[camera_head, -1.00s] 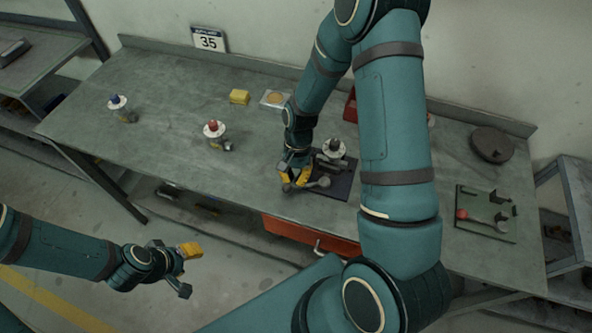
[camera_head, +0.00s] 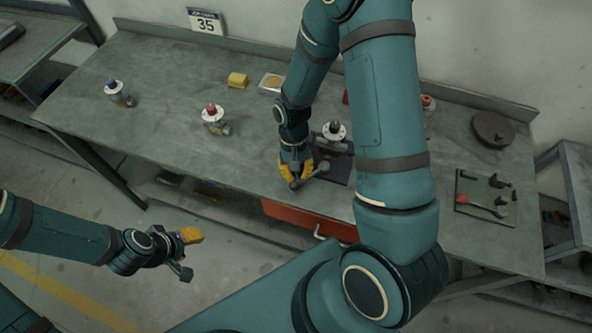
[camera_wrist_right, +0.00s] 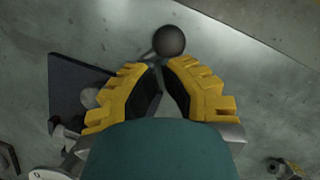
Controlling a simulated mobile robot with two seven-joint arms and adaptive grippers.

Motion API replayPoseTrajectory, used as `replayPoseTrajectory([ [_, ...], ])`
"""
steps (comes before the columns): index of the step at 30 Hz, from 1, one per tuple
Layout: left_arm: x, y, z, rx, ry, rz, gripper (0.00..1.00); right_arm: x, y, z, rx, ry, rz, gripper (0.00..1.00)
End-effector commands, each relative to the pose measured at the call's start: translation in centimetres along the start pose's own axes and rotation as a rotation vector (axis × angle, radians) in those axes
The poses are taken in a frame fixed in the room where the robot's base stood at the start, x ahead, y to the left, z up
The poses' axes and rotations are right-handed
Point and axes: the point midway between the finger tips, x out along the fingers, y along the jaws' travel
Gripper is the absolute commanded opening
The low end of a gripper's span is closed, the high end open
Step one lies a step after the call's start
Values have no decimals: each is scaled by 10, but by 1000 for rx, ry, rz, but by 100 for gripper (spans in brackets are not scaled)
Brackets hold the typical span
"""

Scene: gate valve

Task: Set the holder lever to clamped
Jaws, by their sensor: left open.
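The holder lever is a short bar with a dark ball knob (camera_head: 294,186) at its end, in front of the dark holder plate (camera_head: 340,172). A grey rounded part (camera_head: 322,169) sits at the bar's other end. In the right wrist view the dark ball (camera_wrist_right: 169,41) lies just beyond my fingertips, and its rod passes under the left finger. My right gripper (camera_head: 296,172) points down over the lever with its tips close together (camera_wrist_right: 162,68). Whether the rod is between them is hidden. My left gripper (camera_head: 187,256) is open and empty, off the table's front edge.
A valve with a dark top (camera_head: 335,131) stands behind the lever. A green board (camera_head: 485,186) lies right. The front-left tabletop is clear.

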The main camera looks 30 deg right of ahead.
Motion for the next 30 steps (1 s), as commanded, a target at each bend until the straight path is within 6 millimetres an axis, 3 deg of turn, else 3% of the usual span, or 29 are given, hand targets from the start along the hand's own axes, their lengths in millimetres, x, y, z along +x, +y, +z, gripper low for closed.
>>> replayPoseTrajectory([
  [13,-6,2,-1,0,0,1,47,-8,0,1,1,0,0,0],
  [23,-41,15,-6,3,-2,5,47,-58,1,4,1,1,-1,0],
  [30,-40,15,-6,4,-3,5,47,-89,1,5,1,2,-1,0],
])
